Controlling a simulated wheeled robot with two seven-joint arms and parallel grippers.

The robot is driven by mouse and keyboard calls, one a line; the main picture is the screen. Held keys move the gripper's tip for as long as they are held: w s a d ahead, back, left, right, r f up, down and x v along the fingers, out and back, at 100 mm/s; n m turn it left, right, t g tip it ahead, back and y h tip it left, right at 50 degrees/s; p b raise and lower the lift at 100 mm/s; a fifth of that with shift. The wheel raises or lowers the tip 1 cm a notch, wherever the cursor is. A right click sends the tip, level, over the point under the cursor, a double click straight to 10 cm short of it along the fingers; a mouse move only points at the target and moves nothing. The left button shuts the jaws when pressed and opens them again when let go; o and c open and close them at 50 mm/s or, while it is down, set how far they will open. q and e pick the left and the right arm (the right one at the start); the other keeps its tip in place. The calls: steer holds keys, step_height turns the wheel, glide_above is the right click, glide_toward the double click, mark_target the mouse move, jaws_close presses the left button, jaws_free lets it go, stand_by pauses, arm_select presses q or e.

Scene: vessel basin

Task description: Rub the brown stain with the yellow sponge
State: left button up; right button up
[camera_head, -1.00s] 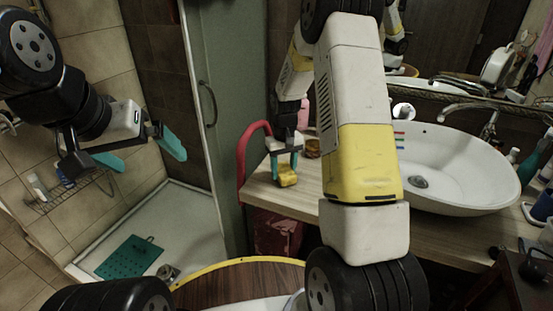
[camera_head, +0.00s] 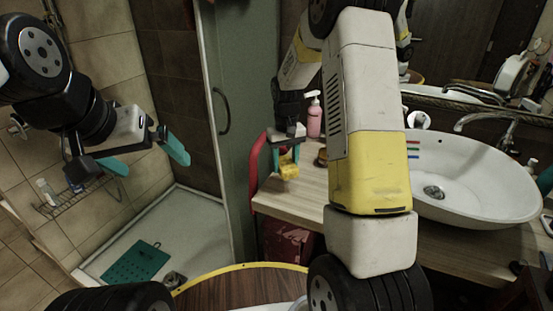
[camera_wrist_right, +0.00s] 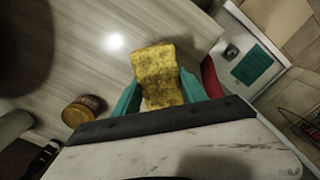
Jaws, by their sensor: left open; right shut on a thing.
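The yellow sponge (camera_head: 289,168) is held between the teal fingers of my right gripper (camera_head: 286,158) over the left end of the wooden counter. In the right wrist view the sponge (camera_wrist_right: 158,72) has dark blotches on its face and sticks out past the fingers. It looks a little above the counter, but the gap is hard to judge. I cannot make out a brown stain in either view; my right arm covers part of the counter. My left gripper (camera_head: 146,157) is open and empty, raised in front of the shower at the left.
On the counter (camera_head: 306,195) are a brown jar (camera_head: 321,157) and a pink pump bottle (camera_head: 314,118) near the sponge. A white basin (camera_head: 465,185) is to the right. A red rail (camera_head: 254,168) curves at the counter's left end.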

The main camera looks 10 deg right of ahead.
steer(key=shift+r, duration=1.4)
